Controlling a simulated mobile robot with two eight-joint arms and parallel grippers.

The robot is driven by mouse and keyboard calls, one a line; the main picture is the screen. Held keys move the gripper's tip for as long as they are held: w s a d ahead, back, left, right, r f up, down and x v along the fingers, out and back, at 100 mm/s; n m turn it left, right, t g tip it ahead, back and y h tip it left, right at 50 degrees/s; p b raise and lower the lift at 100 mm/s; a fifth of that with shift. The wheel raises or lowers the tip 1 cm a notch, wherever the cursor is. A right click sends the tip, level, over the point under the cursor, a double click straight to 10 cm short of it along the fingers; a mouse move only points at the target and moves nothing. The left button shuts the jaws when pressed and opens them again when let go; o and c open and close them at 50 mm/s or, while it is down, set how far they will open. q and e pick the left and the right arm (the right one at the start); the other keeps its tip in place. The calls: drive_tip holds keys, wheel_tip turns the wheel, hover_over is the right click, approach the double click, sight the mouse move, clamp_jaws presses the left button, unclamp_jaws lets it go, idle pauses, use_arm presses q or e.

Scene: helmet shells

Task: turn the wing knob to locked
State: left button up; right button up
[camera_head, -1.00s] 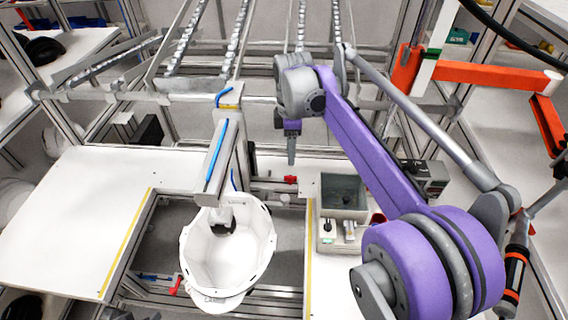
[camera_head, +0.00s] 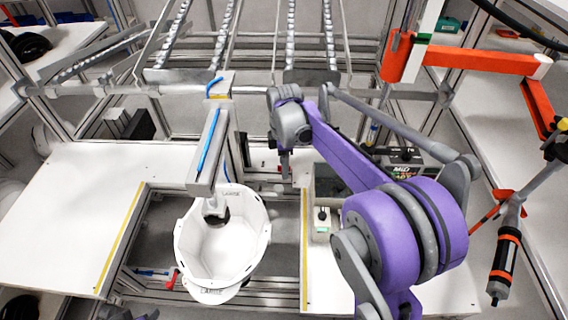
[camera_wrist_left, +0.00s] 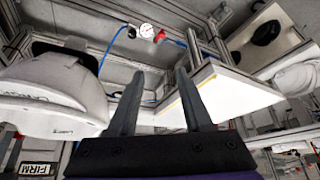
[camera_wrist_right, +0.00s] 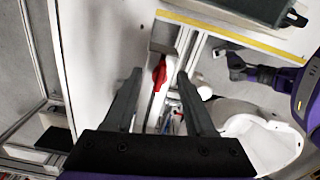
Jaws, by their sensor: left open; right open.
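A red wing-shaped knob (camera_wrist_right: 159,75) shows in the right wrist view, between my right fingertips as seen there; I cannot tell if they touch it. Its locked or unlocked position is not readable. My right gripper (camera_wrist_right: 158,77) is open; in the head view it (camera_head: 285,165) hangs point-down over the rear of the bench, hiding the knob. My left gripper (camera_wrist_left: 155,75) is open and empty in its wrist view, beside the white helmet shell (camera_wrist_left: 50,95). In the head view the shell (camera_head: 222,250) sits under a grey arm with a blue line.
A red valve handle (camera_wrist_left: 160,36) and a round gauge (camera_wrist_left: 146,31) show in the left wrist view. The left white tabletop (camera_head: 70,215) is clear.

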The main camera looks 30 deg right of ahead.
drive_tip(key=shift+c, duration=0.2)
clamp_jaws()
